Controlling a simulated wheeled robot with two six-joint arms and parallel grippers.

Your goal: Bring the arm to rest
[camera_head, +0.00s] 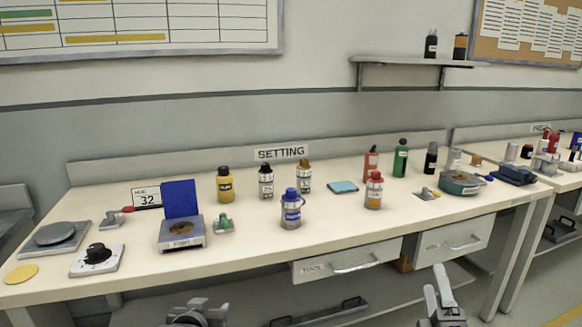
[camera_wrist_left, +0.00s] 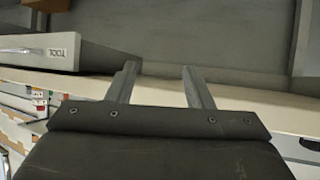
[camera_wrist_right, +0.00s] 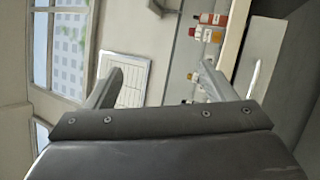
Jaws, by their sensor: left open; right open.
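My left gripper (camera_wrist_left: 158,68) is open and empty in the left wrist view, its two fingers spread apart. In the head view only a grey part of my left arm shows at the bottom edge, below the bench front. My right gripper (camera_head: 436,281) is at the lower right of the head view, in front of the bench and below its drawers. In the right wrist view it (camera_wrist_right: 158,73) is open with nothing between its fingers. Neither gripper touches anything that I can see.
The long bench (camera_head: 345,232) carries several bottles, a blue-lidded device (camera_head: 181,214), a dial box (camera_head: 97,259) and a green round fixture (camera_head: 460,182). Two drawers, one marked TOOL (camera_head: 345,264), are under its front edge. A lower shelf (camera_head: 255,307) holds a dark bar.

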